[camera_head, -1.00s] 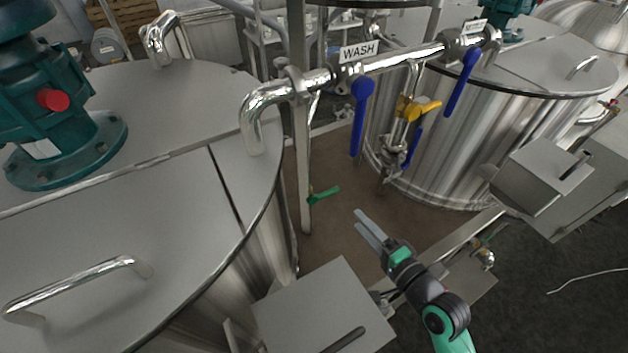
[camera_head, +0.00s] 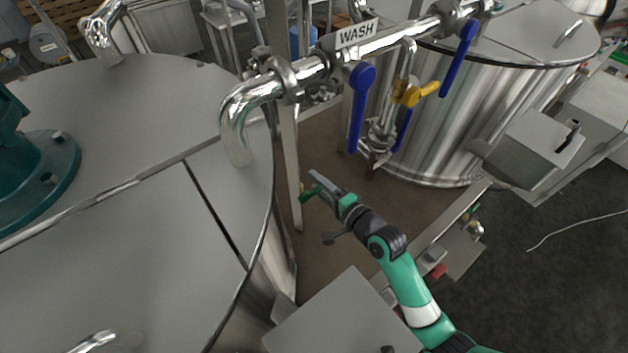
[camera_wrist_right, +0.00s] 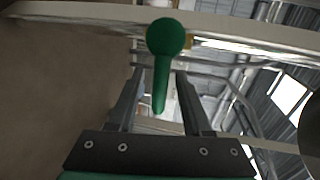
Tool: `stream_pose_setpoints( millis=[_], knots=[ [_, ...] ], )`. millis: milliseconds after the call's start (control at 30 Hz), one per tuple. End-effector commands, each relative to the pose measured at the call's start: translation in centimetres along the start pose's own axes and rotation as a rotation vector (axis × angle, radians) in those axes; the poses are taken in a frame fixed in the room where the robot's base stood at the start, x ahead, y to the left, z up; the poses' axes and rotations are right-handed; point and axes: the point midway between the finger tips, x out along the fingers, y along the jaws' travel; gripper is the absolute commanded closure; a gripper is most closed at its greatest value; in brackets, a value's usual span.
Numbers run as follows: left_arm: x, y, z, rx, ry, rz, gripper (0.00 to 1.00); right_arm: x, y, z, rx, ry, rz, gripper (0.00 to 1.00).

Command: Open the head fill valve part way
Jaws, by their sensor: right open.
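A green lever handle (camera_head: 309,194) sits by the upright metal post in the gap between the two tanks. No label for it is legible. My right gripper (camera_head: 316,182) has its fingers at this lever, partly hiding it. In the right wrist view the green lever (camera_wrist_right: 162,75) has a round end and a shaft reaching between my two spread fingers (camera_wrist_right: 159,75). The fingers are open, and I see no clear contact. Two blue levers (camera_head: 357,108) (camera_head: 458,58) hang from the pipe with the WASH label (camera_head: 357,33). My left gripper is not in view.
A yellow lever (camera_head: 414,93) is on the fitting below the pipe. The near tank lid (camera_head: 120,215) fills the left and another steel tank (camera_head: 447,130) stands at upper right. A grey box (camera_head: 335,318) is below my right arm. The upright post (camera_head: 287,150) is close to my fingers.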

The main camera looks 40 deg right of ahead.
Motion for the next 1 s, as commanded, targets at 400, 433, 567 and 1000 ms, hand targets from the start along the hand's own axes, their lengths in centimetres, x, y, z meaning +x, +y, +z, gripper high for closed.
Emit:
stream_pose_setpoints(
  millis=[400, 433, 567, 1000],
  knots=[
    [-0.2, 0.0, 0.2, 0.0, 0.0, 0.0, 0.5, 1.9, 0.0, 0.0, -0.001, 0.001, 0.0, 0.5],
    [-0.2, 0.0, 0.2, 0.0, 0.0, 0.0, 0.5, 1.9, 0.0, 0.0, -0.001, 0.001, 0.0, 0.52],
    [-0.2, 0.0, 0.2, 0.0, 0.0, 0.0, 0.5, 1.9, 0.0, 0.0, -0.001, 0.001, 0.0, 0.76],
    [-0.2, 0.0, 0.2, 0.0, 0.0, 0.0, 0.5, 1.9, 0.0, 0.0, -0.001, 0.001, 0.0, 1.0]
  ],
)
